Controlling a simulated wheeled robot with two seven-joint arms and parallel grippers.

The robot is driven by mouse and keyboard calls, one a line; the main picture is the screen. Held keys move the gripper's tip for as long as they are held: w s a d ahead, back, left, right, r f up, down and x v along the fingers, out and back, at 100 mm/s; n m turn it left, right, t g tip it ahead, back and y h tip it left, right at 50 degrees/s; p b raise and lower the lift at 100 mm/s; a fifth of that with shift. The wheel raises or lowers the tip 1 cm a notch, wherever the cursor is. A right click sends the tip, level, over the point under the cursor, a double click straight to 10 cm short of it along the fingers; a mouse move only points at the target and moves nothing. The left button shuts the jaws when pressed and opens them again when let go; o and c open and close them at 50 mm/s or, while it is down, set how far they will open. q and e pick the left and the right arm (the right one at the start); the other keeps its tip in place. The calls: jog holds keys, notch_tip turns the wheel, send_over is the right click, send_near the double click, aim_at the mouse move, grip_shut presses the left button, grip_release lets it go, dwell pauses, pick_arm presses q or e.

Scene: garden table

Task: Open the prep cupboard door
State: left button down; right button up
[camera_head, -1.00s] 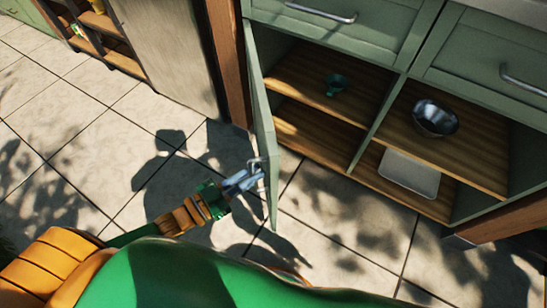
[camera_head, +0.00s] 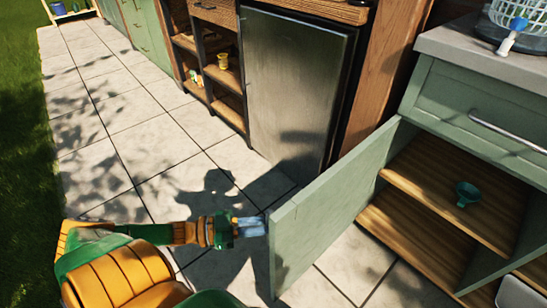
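The prep cupboard's green door (camera_head: 325,215) stands swung wide open on its left hinge side, its inner face toward me. The cupboard inside (camera_head: 440,190) is exposed, with wooden shelves and a small green cup-like thing (camera_head: 467,192) on the upper one. My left gripper (camera_head: 253,226) is at the outer side of the door, by its free edge. Its fingertips meet or pass behind that edge. The door handle is hidden behind the door, so I cannot tell whether the fingers hold it. My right gripper is not in view.
A grey fridge-like panel (camera_head: 295,90) and open wooden shelves (camera_head: 225,75) stand left of the cupboard. The tiled floor (camera_head: 110,130) to the left is clear, with grass (camera_head: 25,200) beyond.

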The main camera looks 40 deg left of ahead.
pick_arm(q)
jog(key=shift+w+a, duration=0.2)
jog(key=shift+a, duration=0.55)
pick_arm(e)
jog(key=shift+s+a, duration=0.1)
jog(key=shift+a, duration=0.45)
pick_arm(q)
jog(key=c, duration=1.1)
grip_release()
jog(key=shift+o, duration=1.1)
jog(key=shift+w, duration=0.1)
jog(key=v, duration=0.7)
